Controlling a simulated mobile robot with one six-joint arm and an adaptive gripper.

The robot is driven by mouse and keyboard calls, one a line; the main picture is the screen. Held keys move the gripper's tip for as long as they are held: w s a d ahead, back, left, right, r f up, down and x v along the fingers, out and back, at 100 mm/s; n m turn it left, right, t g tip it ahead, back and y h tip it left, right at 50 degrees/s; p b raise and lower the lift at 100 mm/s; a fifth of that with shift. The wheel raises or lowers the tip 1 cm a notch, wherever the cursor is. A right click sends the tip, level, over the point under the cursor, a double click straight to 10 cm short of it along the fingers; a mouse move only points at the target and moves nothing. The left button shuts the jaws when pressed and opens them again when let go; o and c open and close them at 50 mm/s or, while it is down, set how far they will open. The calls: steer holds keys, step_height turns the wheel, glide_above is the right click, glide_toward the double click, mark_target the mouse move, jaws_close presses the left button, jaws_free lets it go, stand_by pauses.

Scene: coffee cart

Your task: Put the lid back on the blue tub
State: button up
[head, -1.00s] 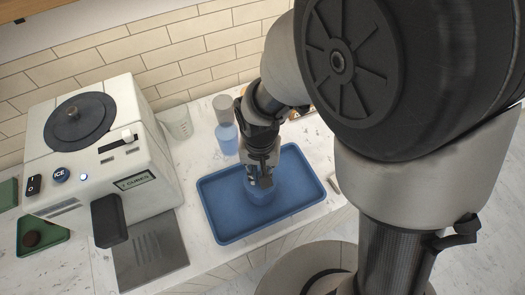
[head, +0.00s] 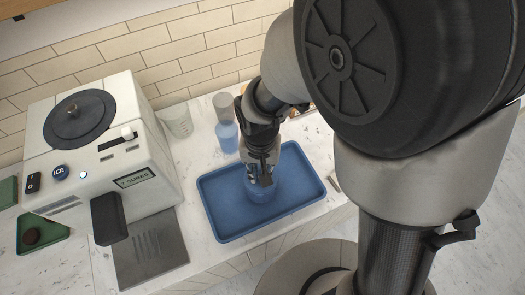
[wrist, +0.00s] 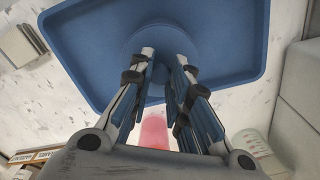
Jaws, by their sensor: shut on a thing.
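The blue tub (head: 264,192) stands on the blue tray (head: 228,228), partly hidden behind my gripper (head: 262,181). My gripper points down right over the tub. In the wrist view my fingers (wrist: 166,54) are close together over a round blue disc (wrist: 166,38), which looks like the lid. They are shut on it, apparently at a small grip in its middle that the fingers hide. The lid and the tub are nearly the same blue, so I cannot tell whether the lid touches the tub's rim.
A white ice machine (head: 112,160) stands at the left. The tray's left part is bare. A tiled wall closes the back.

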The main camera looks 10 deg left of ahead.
stand_by(0.4)
steer(key=o, duration=0.9)
steer(key=shift+o, duration=0.7)
steer(key=o, duration=0.4)
steer(key=shift+r+p, duration=2.85)
steer(key=shift+r, duration=0.7)
jaws_close()
